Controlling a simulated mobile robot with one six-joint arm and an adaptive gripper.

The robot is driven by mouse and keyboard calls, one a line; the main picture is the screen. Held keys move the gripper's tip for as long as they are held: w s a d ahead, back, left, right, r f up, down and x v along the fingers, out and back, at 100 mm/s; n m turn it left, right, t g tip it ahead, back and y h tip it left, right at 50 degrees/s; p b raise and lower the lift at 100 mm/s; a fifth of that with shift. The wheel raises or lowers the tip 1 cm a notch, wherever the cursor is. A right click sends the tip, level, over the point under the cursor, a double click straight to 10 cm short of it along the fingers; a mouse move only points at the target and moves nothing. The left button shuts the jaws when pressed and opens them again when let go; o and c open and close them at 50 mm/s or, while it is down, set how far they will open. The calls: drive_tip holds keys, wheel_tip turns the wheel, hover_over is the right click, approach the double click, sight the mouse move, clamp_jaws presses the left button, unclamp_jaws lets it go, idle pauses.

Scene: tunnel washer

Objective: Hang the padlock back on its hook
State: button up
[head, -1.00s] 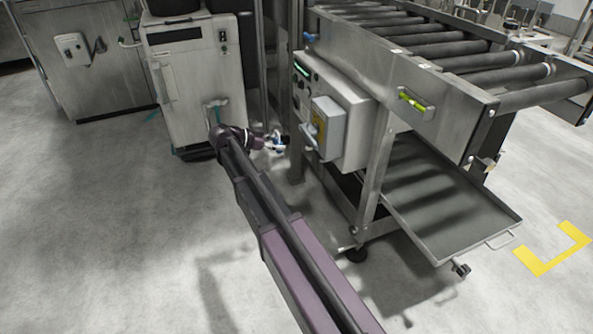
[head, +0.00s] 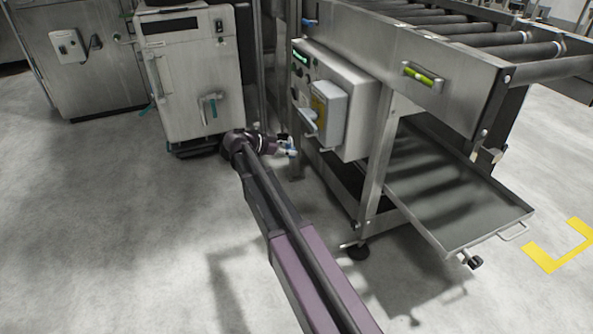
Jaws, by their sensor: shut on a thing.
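My gripper (head: 286,146) is at the end of my purple arm, low in front of the left end of the conveyor frame. I cannot make out the padlock's hook in this view.
The control box (head: 356,138) with a lighter switch housing (head: 330,112) is right of my gripper. The roller conveyor (head: 420,60) and its drip tray (head: 455,222) fill the right. A steel cabinet (head: 190,85) stands left. The floor (head: 120,240) at left is clear.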

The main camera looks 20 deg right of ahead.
drive_tip(key=d+f+b, duration=0.3)
drive_tip(key=f+b, duration=0.1)
drive_tip(key=f, duration=0.1)
drive_tip(key=shift+f, duration=0.3)
drive_tip(key=shift+d, duration=0.3)
drive_tip(key=d+f+b, duration=0.1)
drive_tip(key=d, duration=0.9)
drive_tip(key=shift+w+f+b, duration=0.2)
drive_tip(key=shift+b, duration=0.15)
idle(1.5)
drive_tip(key=shift+d, duration=0.15)
idle(0.6)
drive_tip(key=o, duration=1.3)
